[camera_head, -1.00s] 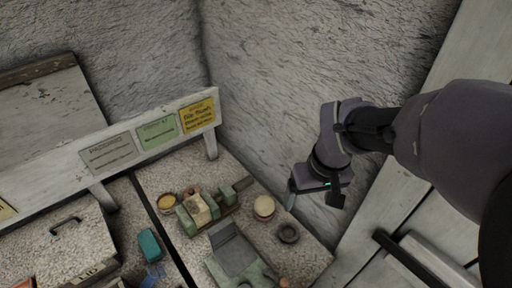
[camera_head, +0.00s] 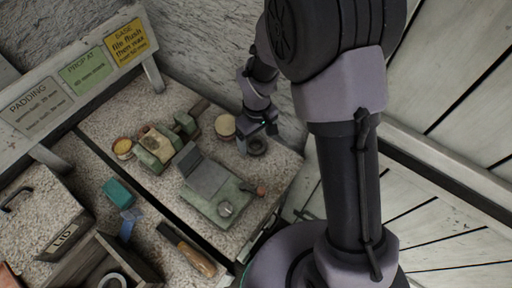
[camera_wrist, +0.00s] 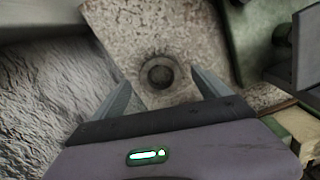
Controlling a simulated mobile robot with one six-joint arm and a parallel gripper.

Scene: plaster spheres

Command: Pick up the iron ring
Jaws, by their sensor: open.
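The iron ring (camera_head: 259,150) is a small dark ring lying flat on the speckled bench top near its right edge, partly hidden by my gripper in the head view. In the wrist view the ring (camera_wrist: 160,88) shows whole, with its round hole, ahead of my gripper and between the lines of the two fingers. My gripper (camera_wrist: 161,78) is open and empty, its fingertips apart on either side of the ring in the picture. In the head view my gripper (camera_head: 258,137) is just above the ring. I cannot tell the exact height left between them.
A round beige-topped pot (camera_head: 224,126) stands close left of the ring. A green metal device (camera_head: 215,190) lies in front and left of it. A rough wall (camera_head: 205,50) rises behind. A wooden-handled tool (camera_head: 187,249) and a teal block (camera_head: 117,193) lie further left.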

